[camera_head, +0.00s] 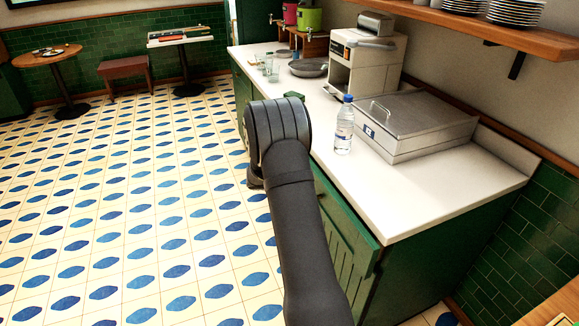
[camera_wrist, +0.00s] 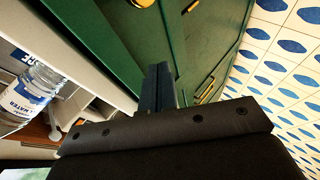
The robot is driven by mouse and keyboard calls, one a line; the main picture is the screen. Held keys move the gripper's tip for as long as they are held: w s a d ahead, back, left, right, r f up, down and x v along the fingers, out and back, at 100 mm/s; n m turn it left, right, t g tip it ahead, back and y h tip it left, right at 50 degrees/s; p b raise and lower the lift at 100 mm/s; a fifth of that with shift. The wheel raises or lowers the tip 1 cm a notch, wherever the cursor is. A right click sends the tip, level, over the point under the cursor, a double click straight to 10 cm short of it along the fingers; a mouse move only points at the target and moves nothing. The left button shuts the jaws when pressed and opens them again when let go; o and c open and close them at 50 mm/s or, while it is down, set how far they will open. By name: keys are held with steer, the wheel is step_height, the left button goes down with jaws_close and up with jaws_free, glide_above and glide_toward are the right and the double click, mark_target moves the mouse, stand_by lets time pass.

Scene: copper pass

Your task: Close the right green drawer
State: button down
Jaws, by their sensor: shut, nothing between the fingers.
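The green cabinet front (camera_head: 345,240) runs under the white counter in the head view, partly hidden behind my arm. In the wrist view, tilted green drawer and cabinet fronts (camera_wrist: 210,45) with brass handles (camera_wrist: 205,88) fill the upper middle. A green ledge (camera_wrist: 95,35) runs beside them, under the counter edge. I cannot tell which front is the right drawer or how far it stands out. My gripper (camera_wrist: 158,75) is shut and empty, with its fingertips over the green fronts; contact is unclear. In the head view my arm hides the gripper.
A water bottle (camera_head: 344,125) stands on the counter (camera_head: 430,190) beside a metal-lidded box (camera_head: 415,120). The bottle also shows in the wrist view (camera_wrist: 28,98). A coffee machine (camera_head: 367,62) stands behind. The patterned floor (camera_head: 130,200) left of the cabinet is clear.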

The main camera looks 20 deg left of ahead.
steer(key=w+a+f+n+t+y, duration=0.2)
steer(key=a+f+n+t, duration=0.15)
steer(key=a, duration=0.25)
steer(key=w+a+f+n+t+y, duration=0.1)
steer(key=w+a+f+n+t, duration=0.1)
steer(key=a+n+t, duration=0.3)
steer(key=w+d+m, duration=0.1)
steer(key=w+d, duration=0.1)
steer(key=w, duration=1.1)
steer(key=shift+f+g, duration=0.1)
steer(key=shift+g, duration=0.15)
